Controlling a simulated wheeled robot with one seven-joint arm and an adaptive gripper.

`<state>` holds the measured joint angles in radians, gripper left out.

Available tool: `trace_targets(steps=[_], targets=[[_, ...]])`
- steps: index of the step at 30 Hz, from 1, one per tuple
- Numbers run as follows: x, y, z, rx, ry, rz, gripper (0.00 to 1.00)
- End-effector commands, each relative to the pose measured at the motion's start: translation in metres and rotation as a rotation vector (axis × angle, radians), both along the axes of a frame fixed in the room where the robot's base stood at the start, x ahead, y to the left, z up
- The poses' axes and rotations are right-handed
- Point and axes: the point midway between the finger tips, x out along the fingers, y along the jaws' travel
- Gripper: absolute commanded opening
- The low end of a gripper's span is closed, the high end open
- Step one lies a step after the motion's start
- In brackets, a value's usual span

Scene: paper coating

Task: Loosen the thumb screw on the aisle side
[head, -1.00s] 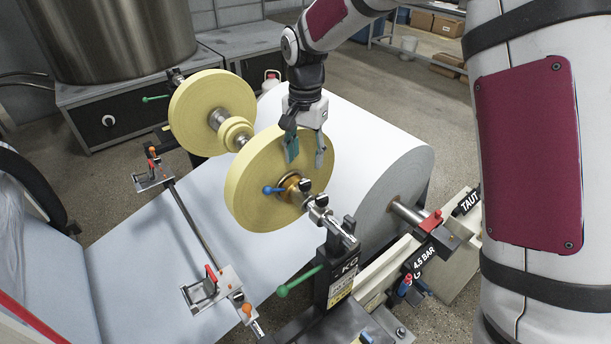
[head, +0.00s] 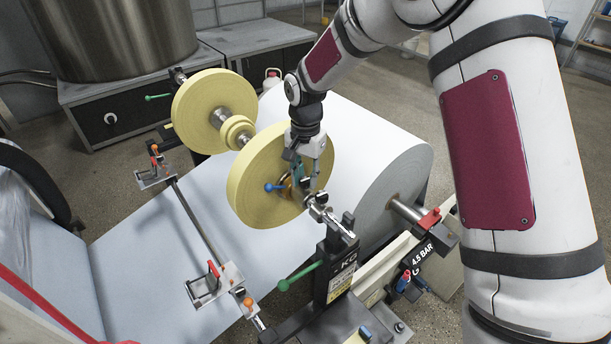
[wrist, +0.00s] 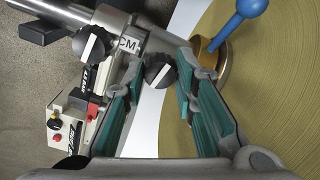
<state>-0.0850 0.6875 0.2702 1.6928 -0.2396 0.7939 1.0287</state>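In the wrist view, a dark round knob with a pale raised wing (wrist: 160,70), which looks like a thumb screw, sits by the metal shaft. It appears between my fingertips, but I cannot tell whether they touch it. A similar knob (wrist: 88,45) is farther left on the shaft support. My gripper (wrist: 159,66) is open, with teal pads on either side of the near knob. In the head view, my gripper (head: 308,182) points down beside the near yellow roll (head: 262,172), over the brass collar and shaft (head: 325,213). The knob is hard to make out there.
A blue-ended lever (head: 274,187) sticks out from the brass collar, close to my gripper; it also shows in the wrist view (wrist: 238,17). A green-ended lever (head: 284,285) is on the near stand. The large white paper roll (head: 385,180) lies behind.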

Motion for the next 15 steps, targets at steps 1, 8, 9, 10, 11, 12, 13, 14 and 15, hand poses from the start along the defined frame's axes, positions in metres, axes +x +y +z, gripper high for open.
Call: trace_targets(steps=[1, 8, 9, 10, 11, 12, 13, 14, 15], targets=[[0.0000, -0.0001, 0.0000, 0.000, 0.000, 0.000, 0.03], [0.0001, -0.0001, 0.0001, 0.000, 0.000, 0.005, 0.00], [0.0002, -0.0001, 0.0001, 0.000, 0.000, 0.009, 0.00], [0.0003, -0.0001, 0.0001, 0.000, 0.000, 0.014, 0.00], [0.0004, 0.0000, 0.0001, 0.000, 0.000, 0.020, 0.00], [0.0005, -0.0001, 0.0001, -0.001, -0.001, 0.032, 0.00], [0.0007, -0.0001, 0.0001, -0.001, -0.001, 0.042, 0.00], [0.0008, 0.0000, 0.0001, -0.001, -0.001, 0.053, 0.00], [0.0009, 0.0000, 0.0001, 0.000, -0.001, 0.072, 0.00]])
